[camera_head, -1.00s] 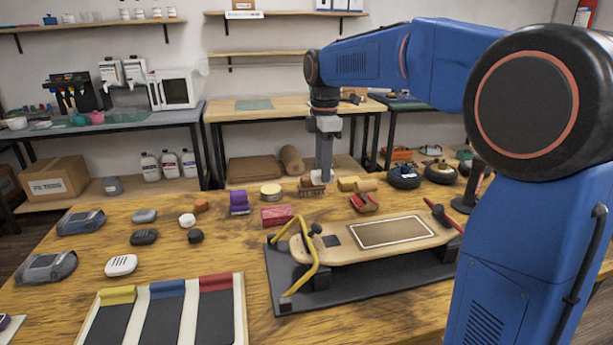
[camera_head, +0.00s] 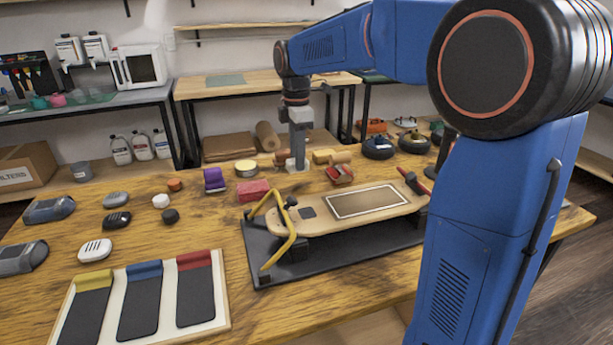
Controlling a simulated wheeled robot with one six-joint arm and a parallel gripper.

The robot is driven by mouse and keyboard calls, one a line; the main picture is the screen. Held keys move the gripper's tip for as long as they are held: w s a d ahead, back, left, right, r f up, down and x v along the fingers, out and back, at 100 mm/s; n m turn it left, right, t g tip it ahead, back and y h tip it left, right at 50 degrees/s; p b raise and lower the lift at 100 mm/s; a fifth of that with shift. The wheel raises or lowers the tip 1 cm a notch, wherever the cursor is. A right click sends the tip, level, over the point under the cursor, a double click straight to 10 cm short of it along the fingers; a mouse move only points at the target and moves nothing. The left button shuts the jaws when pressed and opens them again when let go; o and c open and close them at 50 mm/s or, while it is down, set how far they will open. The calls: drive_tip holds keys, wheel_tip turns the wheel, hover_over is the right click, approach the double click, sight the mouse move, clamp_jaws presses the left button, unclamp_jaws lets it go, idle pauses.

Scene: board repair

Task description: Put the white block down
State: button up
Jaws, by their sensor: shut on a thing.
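My gripper (camera_head: 297,161) points straight down over the far middle of the wooden table. It is shut on a small pale piece at its tips, which I take for the white block (camera_head: 297,167). The piece is small and mostly covered by the jaws, so its shape is unclear. It is at or very near the tabletop, but I cannot tell whether it touches. A brown brush (camera_head: 282,158) is close on the left, partly behind the gripper. Yellow and tan blocks (camera_head: 323,156) are just to the right.
A yellow-topped tin (camera_head: 246,168), purple block (camera_head: 214,180) and red block (camera_head: 253,190) stand left of the gripper. A skateboard deck (camera_head: 345,208) lies on a dark stand (camera_head: 345,248) in front. A tray with three dark strips (camera_head: 222,325) is front left.

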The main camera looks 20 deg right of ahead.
drive_tip(key=shift+f, duration=2.65)
drive_tip(key=shift+f, duration=0.15)
drive_tip(key=o, duration=1.2)
drive_tip(key=shift+c, duration=0.2)
wheel_tip(320, 180, up, 12)
drive_tip(key=shift+r, duration=0.15)
drive_tip(key=shift+s, duration=0.1)
